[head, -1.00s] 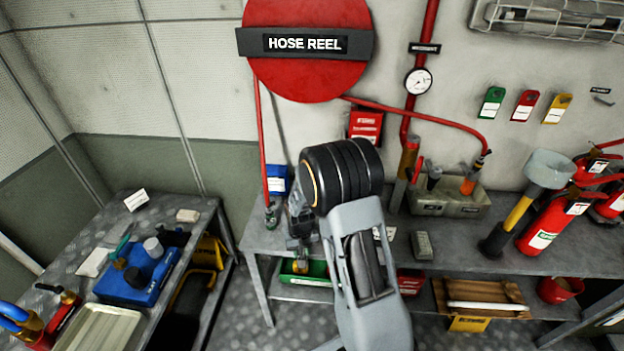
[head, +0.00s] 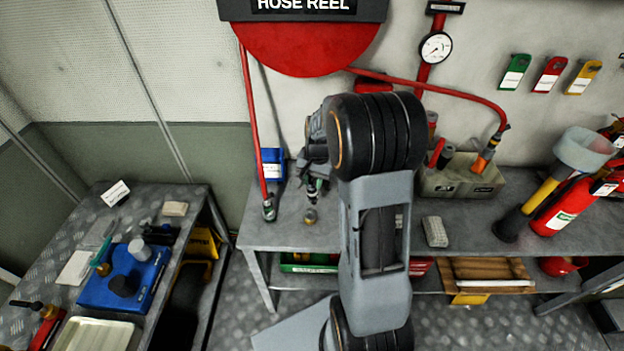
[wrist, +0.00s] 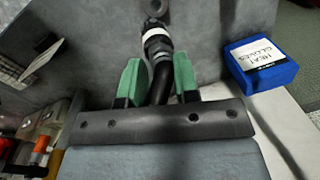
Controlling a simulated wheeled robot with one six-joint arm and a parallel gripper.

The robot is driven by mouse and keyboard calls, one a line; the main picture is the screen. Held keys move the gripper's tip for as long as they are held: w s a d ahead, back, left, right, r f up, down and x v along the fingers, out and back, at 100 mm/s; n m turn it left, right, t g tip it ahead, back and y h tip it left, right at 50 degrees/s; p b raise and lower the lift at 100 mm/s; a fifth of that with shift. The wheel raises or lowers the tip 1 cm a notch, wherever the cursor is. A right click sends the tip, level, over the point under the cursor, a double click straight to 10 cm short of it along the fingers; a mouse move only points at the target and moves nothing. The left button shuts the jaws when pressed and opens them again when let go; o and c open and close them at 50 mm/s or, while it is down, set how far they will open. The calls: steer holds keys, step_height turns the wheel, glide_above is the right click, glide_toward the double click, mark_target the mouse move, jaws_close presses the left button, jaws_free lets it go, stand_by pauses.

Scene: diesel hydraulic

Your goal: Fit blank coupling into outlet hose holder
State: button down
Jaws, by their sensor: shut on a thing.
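My gripper (wrist: 160,85) has green finger pads and is shut on a dark fitting (wrist: 158,45) with a white band and a bent black stem, seemingly the blank coupling. In the head view the fitting (head: 310,202) hangs below my gripper (head: 313,172), above the bench's left part, its tip lowest. Whether it touches anything is unclear. A grey box (head: 447,188) with labels stands on the bench to the right, and a red hose ends in an orange-and-black fitting (head: 485,155) at it. I cannot tell which part is the outlet hose holder. My arm hides part of the bench.
A blue box (wrist: 262,65) labelled as gloves stands near the gripper. A red hose (head: 250,120) hangs from the hose reel (head: 300,40) to a fitting on the bench (head: 268,208).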

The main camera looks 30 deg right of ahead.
mark_target(313, 191)
steer(key=shift+f, duration=0.1)
steer(key=shift+f+m+t+y+b, duration=0.25)
steer(key=shift+m+t+y+b, duration=0.2)
steer(key=shift+b, duration=0.4)
steer(key=shift+a+f+b, duration=0.1)
steer(key=shift+f+b, duration=1.5)
steer(key=shift+f, duration=0.65)
steer(key=shift+f+m+t+y+b, duration=0.1)
steer(key=shift+m+t+y+b, duration=0.15)
steer(key=shift+b, duration=0.3)
steer(key=shift+m, duration=0.3)
steer(key=shift+f+b, duration=1.15)
steer(key=shift+f, duration=0.3)
steer(key=c, duration=0.8)
jaws_free()
steer(key=shift+c, duration=0.2)
